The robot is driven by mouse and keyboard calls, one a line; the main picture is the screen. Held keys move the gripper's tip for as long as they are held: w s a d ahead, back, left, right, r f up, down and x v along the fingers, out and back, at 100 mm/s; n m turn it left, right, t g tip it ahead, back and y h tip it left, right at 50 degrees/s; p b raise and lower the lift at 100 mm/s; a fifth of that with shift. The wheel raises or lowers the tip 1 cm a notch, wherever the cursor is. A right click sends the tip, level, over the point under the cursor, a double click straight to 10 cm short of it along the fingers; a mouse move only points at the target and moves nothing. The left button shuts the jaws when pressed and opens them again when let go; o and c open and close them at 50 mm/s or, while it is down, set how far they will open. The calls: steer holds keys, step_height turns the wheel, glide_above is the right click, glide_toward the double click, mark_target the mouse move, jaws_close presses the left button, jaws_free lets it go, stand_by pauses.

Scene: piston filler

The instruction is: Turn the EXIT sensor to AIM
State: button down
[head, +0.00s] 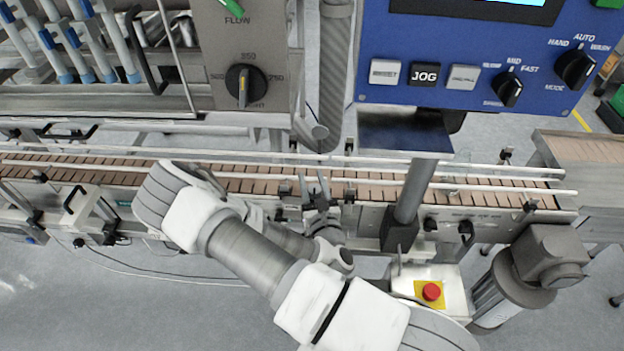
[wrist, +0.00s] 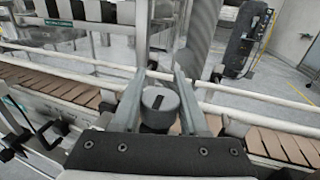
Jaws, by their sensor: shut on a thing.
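My gripper (wrist: 160,80) is at the near side rail of the conveyor. In the wrist view its two fingers stand on either side of a grey round sensor body (wrist: 158,107) with a dark slot in its top, and they are shut on it. I cannot read an EXIT or AIM label in either view. In the head view my gripper (head: 319,192) points at the conveyor's near rail, and the arm's wrist and the fingers hide the sensor there.
The conveyor (head: 380,193) with brown slats runs across behind the gripper, with white guide rails. A blue control panel (head: 465,55) overhangs at right on a grey post (head: 415,190). A red stop button (head: 431,291) sits at front right. The floor is clear at front left.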

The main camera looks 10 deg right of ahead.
steer(key=shift+c, duration=2.2)
jaws_free()
steer(key=shift+r, duration=0.1)
steer(key=s+d+r+p, duration=0.6)
steer(key=d+r+p, duration=0.1)
steer(key=d+r, duration=0.3)
steer(key=shift+r+p, duration=0.3)
steer(key=shift+r, duration=0.15)
